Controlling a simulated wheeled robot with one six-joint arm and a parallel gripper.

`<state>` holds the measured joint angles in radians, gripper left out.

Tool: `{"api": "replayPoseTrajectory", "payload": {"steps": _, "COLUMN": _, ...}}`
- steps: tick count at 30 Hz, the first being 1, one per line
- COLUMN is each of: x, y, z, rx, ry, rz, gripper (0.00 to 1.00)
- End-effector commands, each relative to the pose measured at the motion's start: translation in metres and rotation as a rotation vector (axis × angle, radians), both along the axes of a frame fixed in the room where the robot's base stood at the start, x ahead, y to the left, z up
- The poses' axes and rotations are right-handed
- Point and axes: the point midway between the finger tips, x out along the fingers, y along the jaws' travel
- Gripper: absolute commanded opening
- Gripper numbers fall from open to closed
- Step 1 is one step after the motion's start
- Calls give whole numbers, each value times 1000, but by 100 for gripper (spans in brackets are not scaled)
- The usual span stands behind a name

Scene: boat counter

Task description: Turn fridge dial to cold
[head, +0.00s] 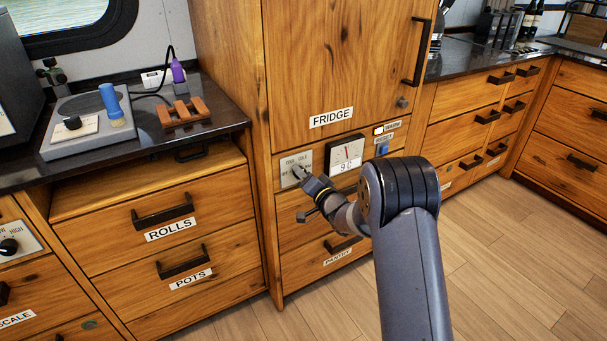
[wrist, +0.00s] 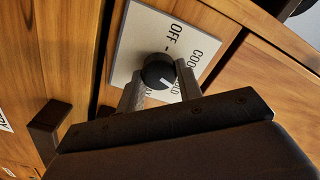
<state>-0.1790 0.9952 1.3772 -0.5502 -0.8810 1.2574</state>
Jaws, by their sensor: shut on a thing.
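The fridge dial is a round black knob (wrist: 158,70) on a white plate (wrist: 140,38) lettered OFF, COOL and COLD, with more lettering partly hidden by my fingers. A white mark shows on the lower right of the knob in the wrist view. My gripper (wrist: 161,84) is shut on the knob, one finger on each side. In the head view the plate (head: 286,164) is on the panel below the FRIDGE label (head: 331,117), and my gripper (head: 301,174) reaches it and hides most of the knob.
A gauge (head: 347,152) reading about 9 C is right of the plate, with a blue part (head: 383,149) beyond it. Black drawer handles (head: 343,244) stick out below. A counter (head: 150,147) with a grey appliance (head: 80,128) is at left. The wooden floor at right is clear.

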Motion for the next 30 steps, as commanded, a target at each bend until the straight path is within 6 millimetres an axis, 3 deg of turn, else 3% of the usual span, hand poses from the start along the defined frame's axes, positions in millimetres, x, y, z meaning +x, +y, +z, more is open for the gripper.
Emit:
{"api": "replayPoseTrajectory", "payload": {"steps": 12, "x": 0, "y": -1, "z": -1, "rx": 163, "ry": 113, "rz": -1, "gripper": 11}}
{"api": "replayPoseTrajectory", "payload": {"steps": 29, "x": 0, "y": -1, "z": -2, "rx": 187, "ry": 129, "rz": -1, "gripper": 11}}
{"api": "replayPoseTrajectory", "payload": {"steps": 30, "x": 0, "y": -1, "z": -2, "rx": 187, "ry": 129, "rz": -1, "gripper": 35}}
